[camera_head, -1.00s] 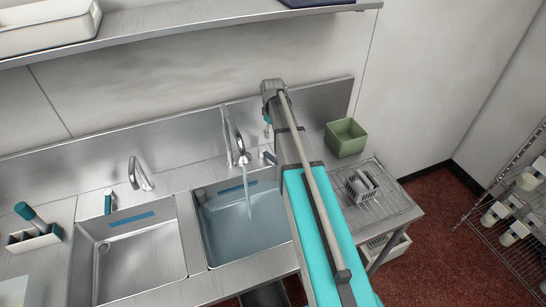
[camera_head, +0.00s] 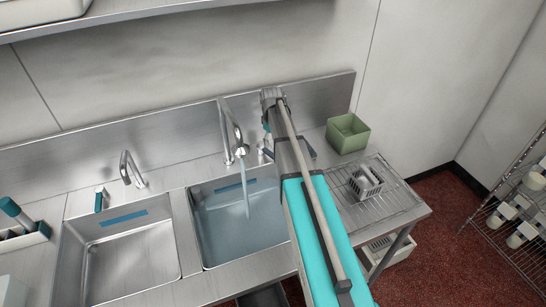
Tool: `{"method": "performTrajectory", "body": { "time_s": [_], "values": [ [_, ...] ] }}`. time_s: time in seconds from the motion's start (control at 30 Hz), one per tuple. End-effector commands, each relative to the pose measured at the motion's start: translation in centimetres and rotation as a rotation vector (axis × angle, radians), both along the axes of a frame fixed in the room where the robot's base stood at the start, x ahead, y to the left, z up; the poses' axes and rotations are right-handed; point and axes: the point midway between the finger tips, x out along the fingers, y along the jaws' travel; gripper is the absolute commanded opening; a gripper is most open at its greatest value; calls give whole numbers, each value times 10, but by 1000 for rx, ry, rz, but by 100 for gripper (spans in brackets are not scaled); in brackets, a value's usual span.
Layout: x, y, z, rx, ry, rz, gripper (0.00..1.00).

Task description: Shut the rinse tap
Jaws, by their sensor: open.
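The rinse tap (camera_head: 233,135) is a tall steel tap with a curved neck at the back of the right sink (camera_head: 214,254). A stream of water (camera_head: 244,188) runs from it into that sink, where water stands. My arm crosses the picture from the lower right and ends just right of the tap, near the back wall. My gripper (camera_head: 266,142) points down there, beside the tap; the arm hides most of it, and its fingertips are hard to make out. I cannot tell whether it touches the tap's handle, which is not clearly visible.
The left sink (camera_head: 120,262) is empty, with its own tap (camera_head: 131,169) behind it. A green bin (camera_head: 347,134) and a grey rack (camera_head: 365,182) stand on the right drainboard. A steel shelf (camera_head: 180,38) hangs above. A wire shelf unit (camera_head: 510,215) stands at the far right.

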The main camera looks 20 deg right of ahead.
Motion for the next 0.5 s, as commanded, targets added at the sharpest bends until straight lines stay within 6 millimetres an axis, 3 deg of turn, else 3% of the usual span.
{"method": "performTrajectory", "body": {
  "time_s": [0.5],
  "values": [
    [0,1,-44,0,0,1,66]
  ]
}}
